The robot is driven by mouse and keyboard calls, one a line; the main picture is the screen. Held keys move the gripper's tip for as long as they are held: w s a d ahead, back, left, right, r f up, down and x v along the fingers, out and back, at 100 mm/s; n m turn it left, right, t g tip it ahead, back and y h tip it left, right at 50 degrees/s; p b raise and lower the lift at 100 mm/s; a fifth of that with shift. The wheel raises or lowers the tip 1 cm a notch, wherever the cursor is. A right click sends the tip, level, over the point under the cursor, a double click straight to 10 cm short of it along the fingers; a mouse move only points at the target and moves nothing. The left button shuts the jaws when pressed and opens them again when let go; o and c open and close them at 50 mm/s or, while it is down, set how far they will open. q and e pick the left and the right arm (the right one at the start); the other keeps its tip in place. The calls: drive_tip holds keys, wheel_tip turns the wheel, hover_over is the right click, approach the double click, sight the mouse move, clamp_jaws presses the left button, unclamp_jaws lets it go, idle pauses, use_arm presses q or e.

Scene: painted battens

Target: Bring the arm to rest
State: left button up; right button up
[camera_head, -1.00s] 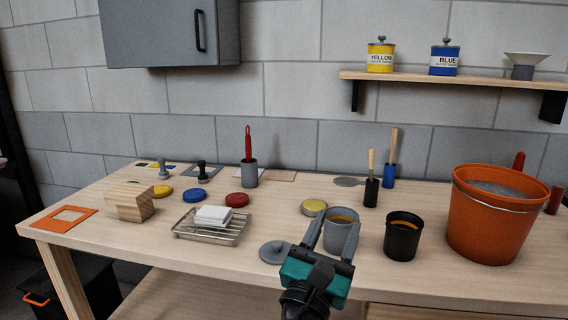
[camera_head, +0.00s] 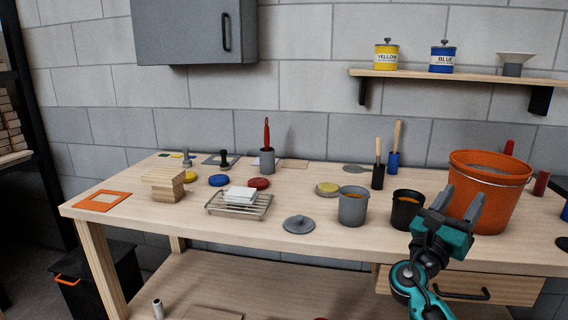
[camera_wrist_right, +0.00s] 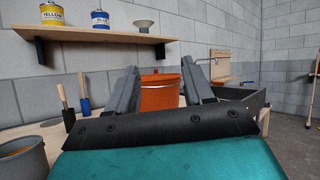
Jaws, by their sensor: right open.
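My right gripper (camera_head: 457,208) is in the head view at the right, in front of the orange bucket (camera_head: 488,190) and just right of the black cup (camera_head: 407,209). Its two grey fingers stand apart with nothing between them. In the right wrist view the open fingers (camera_wrist_right: 162,90) point at the bucket (camera_wrist_right: 160,93), with a gap to it. The teal right arm reaches up from the lower edge of the head view. My left gripper is in neither view.
A wall shelf (camera_head: 455,77) carries tins. A drawer handle (camera_head: 461,293) sits below.

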drive_tip(key=s+d+r+m+g+h, duration=0.1)
drive_tip(key=d+r+m+g+h, duration=0.15)
drive_tip(key=d, duration=0.55)
drive_tip(key=s+d+r+m+g+h, duration=0.1)
drive_tip(key=d+r+g, duration=0.15)
drive_tip(key=d, duration=0.45)
drive_tip(key=w+a+f+m+t+y, duration=0.45)
drive_tip(key=w+f+m+y, duration=0.4)
drive_tip(key=f+y, duration=0.3)
drive_tip(key=w+a+m+t+y, duration=0.3)
drive_tip(key=w+a+m+y, duration=0.2)
drive_tip(key=a+m+y, duration=0.5)
drive_tip(key=s+a+f+g+y, duration=0.1)
drive_tip(key=s+a+f, duration=0.2)
drive_tip(key=s+f, duration=0.25)
drive_tip(key=s+a+f+m+g, duration=0.1)
drive_tip(key=s+a+f, duration=0.25)
drive_tip(key=f, duration=0.35)
drive_tip(key=s+a+f+g+y, duration=0.1)
drive_tip(key=s+a+f, duration=0.1)
drive_tip(key=s+f, duration=0.4)
drive_tip(key=s+a+f+g, duration=0.1)
drive_tip(key=s+a+f, duration=0.3)
drive_tip(key=s, duration=0.7)
drive_tip(key=s+a+f+m+g+y, duration=0.1)
drive_tip(key=s+a+f+g, duration=0.1)
drive_tip(key=s+a+f, duration=0.2)
drive_tip(key=s+f, duration=0.3)
drive_tip(key=s, duration=0.5)
